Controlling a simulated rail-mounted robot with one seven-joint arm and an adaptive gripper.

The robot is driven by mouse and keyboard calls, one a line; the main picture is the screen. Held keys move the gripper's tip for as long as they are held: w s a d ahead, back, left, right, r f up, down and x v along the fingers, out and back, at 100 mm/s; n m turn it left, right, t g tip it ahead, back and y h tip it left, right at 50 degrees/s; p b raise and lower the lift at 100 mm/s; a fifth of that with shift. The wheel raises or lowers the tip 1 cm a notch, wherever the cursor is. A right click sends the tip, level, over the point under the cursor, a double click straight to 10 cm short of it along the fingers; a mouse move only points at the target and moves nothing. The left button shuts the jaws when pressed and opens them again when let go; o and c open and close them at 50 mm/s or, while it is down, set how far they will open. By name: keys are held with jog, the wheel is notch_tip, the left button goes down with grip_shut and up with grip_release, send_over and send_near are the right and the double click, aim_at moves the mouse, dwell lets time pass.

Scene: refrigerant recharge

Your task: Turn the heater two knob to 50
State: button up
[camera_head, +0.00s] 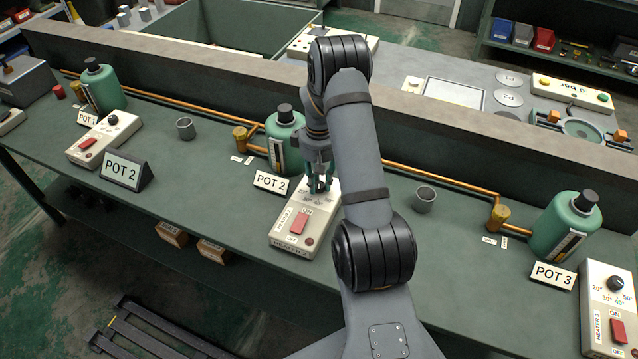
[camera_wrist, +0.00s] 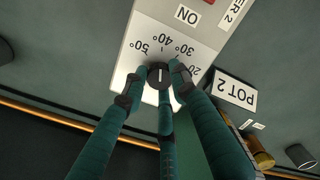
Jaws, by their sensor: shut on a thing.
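The heater two unit (camera_head: 283,238) is a pale box with a red ON switch (camera_head: 299,223), at the middle of the bench. The dial (camera_wrist: 138,60) reads 20°, 30°, 40° and 50° and appears upside down. The knob's white line stands upright in the picture, toward the 40°–50° side; its exact reading is unclear.
A green bottle (camera_head: 284,135) stands just behind the unit, beside a POT 2 label (camera_head: 272,182). Copper pipe (camera_head: 440,178) runs along the back wall. Other heaters stand at left (camera_head: 104,138) and right (camera_head: 610,310). Small grey cups (camera_head: 424,200) stand on the bench.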

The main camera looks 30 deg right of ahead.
aim_at(319, 184)
jog(key=n, duration=0.3)
jog(key=shift+n, duration=0.4)
jog(key=shift+n+b, duration=0.35)
jog(key=shift+n, duration=1.45)
jog(key=o, duration=1.2)
jog(key=shift+c, duration=0.2)
jog(key=shift+r, duration=0.1)
notch_tip(319, 184, up, 12)
